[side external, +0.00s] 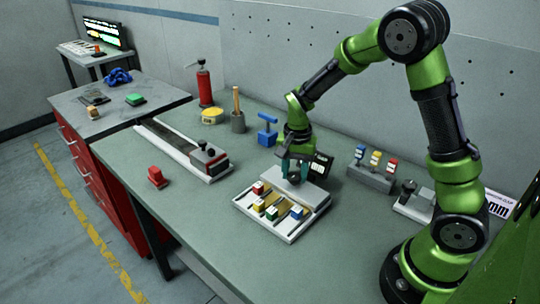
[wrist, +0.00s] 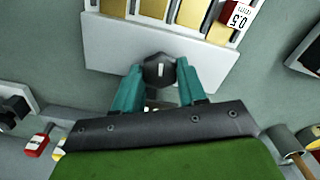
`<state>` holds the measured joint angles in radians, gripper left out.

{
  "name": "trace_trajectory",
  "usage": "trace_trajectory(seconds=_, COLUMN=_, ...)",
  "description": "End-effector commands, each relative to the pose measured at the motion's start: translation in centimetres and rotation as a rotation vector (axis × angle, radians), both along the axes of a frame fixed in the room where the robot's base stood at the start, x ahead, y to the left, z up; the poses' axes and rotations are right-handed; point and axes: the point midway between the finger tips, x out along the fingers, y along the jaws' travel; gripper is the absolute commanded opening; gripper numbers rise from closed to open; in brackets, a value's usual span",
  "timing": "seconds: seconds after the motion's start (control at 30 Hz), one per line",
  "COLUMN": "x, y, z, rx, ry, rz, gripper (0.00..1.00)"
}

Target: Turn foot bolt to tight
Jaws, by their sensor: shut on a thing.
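My gripper (side external: 293,168) is over the back plate of the light-grey label magazine (side external: 314,198). In the wrist view, my gripper's two teal fingers (wrist: 159,79) are shut on a dark round knob with a pale line across its top, which I take to be the foot bolt (wrist: 158,68). The pale line stands nearly upright in that picture. The bolt sits on the plain grey plate (wrist: 105,45) behind the yellow lanes. In the side view the fingers and arm hide most of the bolt.
Coloured label blocks (side external: 271,213) lie in the magazine's lanes. A grey block with small coloured pieces (side external: 372,170) and a dark-knobbed fixture (side external: 408,190) stand to the right. A blue-handled tool (side external: 267,130) stands behind. A long rail fixture (side external: 185,148) and red block (side external: 156,177) are left.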

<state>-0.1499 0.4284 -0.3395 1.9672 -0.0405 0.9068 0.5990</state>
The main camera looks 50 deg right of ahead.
Motion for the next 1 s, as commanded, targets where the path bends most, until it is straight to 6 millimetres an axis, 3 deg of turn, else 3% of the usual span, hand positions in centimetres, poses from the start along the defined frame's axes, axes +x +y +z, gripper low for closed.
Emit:
trace_trajectory(seconds=0.07, x=0.1, y=-0.1, z=0.2, rx=0.0, ry=-0.004, rz=-0.001, gripper=0.11)
trace_trajectory(seconds=0.1, x=0.1, y=-0.1, z=0.2, rx=0.0, ry=-0.004, rz=-0.001, gripper=0.46)
trace_trajectory(seconds=0.23, x=0.1, y=-0.1, z=0.1, rx=0.0, ry=-0.003, rz=0.0, gripper=0.66)
trace_trajectory(seconds=0.53, x=0.0, y=0.0, z=0.1, rx=0.0, ry=-0.001, rz=0.001, gripper=0.67)
trace_trajectory(seconds=0.67, x=0.1, y=0.0, z=1.1, rx=0.0, ry=-0.004, rz=0.003, gripper=0.67)
trace_trajectory(seconds=1.0, x=0.1, y=0.0, z=8.7, rx=0.0, ry=-0.009, rz=0.001, gripper=0.67)
